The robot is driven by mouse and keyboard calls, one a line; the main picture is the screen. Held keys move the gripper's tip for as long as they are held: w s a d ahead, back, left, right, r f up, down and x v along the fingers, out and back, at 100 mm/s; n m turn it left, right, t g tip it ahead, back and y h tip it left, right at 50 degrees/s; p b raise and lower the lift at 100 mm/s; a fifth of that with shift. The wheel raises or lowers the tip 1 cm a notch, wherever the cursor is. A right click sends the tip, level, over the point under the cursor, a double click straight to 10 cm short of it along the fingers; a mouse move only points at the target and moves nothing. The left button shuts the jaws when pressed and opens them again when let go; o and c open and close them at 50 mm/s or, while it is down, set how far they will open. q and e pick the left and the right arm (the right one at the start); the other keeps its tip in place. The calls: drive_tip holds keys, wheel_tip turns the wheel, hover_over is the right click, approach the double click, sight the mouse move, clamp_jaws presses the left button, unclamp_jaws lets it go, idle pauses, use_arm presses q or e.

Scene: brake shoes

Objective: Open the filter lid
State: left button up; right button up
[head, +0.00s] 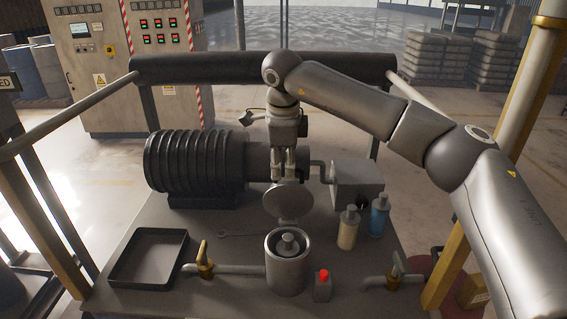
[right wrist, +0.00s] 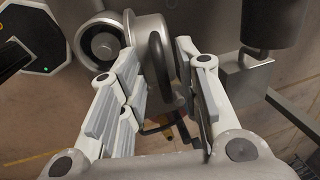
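The filter housing (head: 287,265) is a round metal cup with a lighter core showing inside, at the front middle of the table. Its round grey lid (head: 289,203) stands upright at the housing's back edge, so the mouth is uncovered. The housing also shows in the right wrist view (right wrist: 103,42), with the lid (right wrist: 152,48) nearly edge-on and its looped handle beside it. My right gripper (head: 284,178) points down at the lid's top edge. Its fingers (right wrist: 160,75) are apart, with lid and handle between them; contact is unclear. My left gripper is out of view.
A black tray (head: 150,284) lies at the left front. A valve pipe (head: 235,270) joins the housing. A red-capped block (head: 322,288) stands close by on the right. Two bottles, cream (head: 348,230) and blue (head: 378,217), stand further right. A ribbed motor (head: 195,163) is behind.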

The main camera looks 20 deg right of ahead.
drive_tip(key=shift+r, duration=0.1)
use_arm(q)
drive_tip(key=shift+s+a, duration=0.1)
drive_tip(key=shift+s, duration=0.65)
use_arm(e)
drive_tip(key=v, duration=1.1)
drive_tip(key=shift+r, duration=0.45)
drive_tip(key=shift+s, duration=0.1)
